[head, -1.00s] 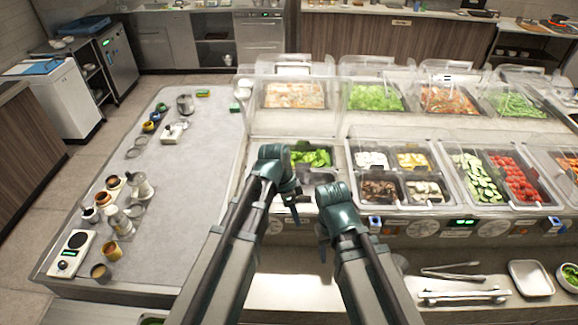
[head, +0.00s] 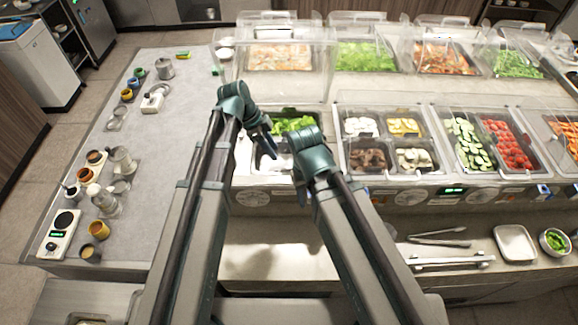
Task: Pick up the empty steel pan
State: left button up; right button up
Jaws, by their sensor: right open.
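The empty steel pan (head: 274,162) appears to sit in the counter well just in front of a pan of green leaves (head: 294,124). My arms hide parts of it. My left gripper (head: 268,148) points down over the pan's left part, and whether its fingers are apart is too small to tell. My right gripper (head: 302,194) is open and empty, at the pan's front right side. I cannot tell whether either gripper touches the pan.
Wells with mushrooms, cucumber and tomatoes (head: 508,144) lie to the right under clear guards. A grey table (head: 165,190) with cups and jugs stands left.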

pick_arm(q)
jog(key=b+x, duration=0.3)
jog(key=x, duration=0.1)
jog(key=shift+f, duration=0.4)
jog(key=shift+d+f+b, duration=0.25)
jog(key=shift+d+b, duration=0.05)
jog(key=shift+b, duration=0.1)
jog(key=b+x, duration=0.4)
jog(key=x, duration=0.1)
jog(key=shift+w+d+b, duration=0.3)
jog(key=shift+b, duration=0.05)
grip_shut()
dwell(0.5)
